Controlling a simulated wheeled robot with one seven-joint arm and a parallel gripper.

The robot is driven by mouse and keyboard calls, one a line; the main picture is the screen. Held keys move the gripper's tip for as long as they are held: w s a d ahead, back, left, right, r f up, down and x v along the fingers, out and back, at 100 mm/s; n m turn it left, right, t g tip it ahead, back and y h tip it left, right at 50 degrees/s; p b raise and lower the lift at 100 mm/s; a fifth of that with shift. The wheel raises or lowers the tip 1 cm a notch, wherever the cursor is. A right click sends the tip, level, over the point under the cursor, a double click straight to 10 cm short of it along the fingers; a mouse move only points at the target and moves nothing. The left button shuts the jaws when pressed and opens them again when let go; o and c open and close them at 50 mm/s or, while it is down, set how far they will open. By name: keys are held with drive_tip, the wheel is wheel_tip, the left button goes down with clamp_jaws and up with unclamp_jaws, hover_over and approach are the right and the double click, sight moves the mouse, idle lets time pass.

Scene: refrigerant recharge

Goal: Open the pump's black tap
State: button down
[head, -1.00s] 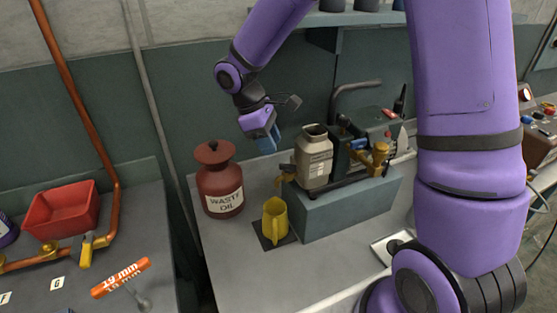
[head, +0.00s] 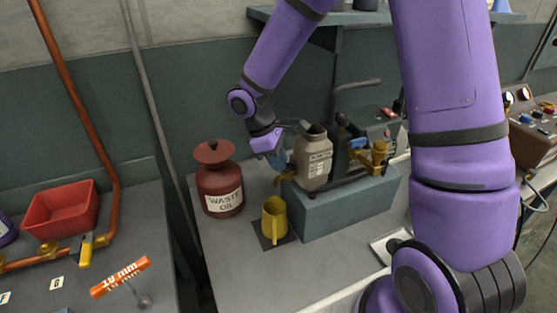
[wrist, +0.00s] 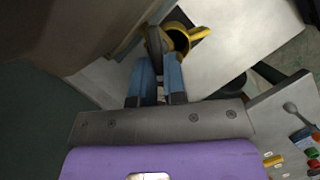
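The pump (head: 376,135) stands on a blue-grey block, with a beige oil bottle (head: 314,160) at its left. A brass fitting (head: 284,178) shows low at the left, above a yellow jug (head: 274,219). I cannot make out the black tap in the head view. My gripper (head: 277,159) points down just left of the bottle. In the wrist view my gripper (wrist: 159,62) has its two blue fingers a small gap apart. A dark, narrow part (wrist: 154,42), possibly the tap, lies at the fingertips; contact is unclear. The jug (wrist: 181,38) shows just beyond.
A red waste oil can (head: 220,183) stands close left of my gripper. The blue-grey block (head: 345,207) and the bottle crowd the right side. A shelf (head: 365,18) hangs above. The bench front (head: 240,265) is clear.

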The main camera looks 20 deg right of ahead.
drive_tip(key=shift+s+a+n+t+h, duration=0.15)
drive_tip(key=shift+n+t, duration=0.1)
drive_tip(key=shift+n, duration=0.5)
drive_tip(key=shift+s+d+n+t+h, duration=0.1)
drive_tip(key=shift+n+t, duration=0.2)
drive_tip(key=shift+n, duration=0.4)
drive_tip(key=shift+s+a+n+t+h, duration=0.15)
drive_tip(key=shift+n+t, duration=0.1)
drive_tip(key=shift+n, duration=0.5)
drive_tip(key=c, duration=1.2)
unclamp_jaws()
drive_tip(key=v, duration=1)
drive_tip(key=shift+a+r, duration=0.15)
drive_tip(key=shift+r, duration=0.25)
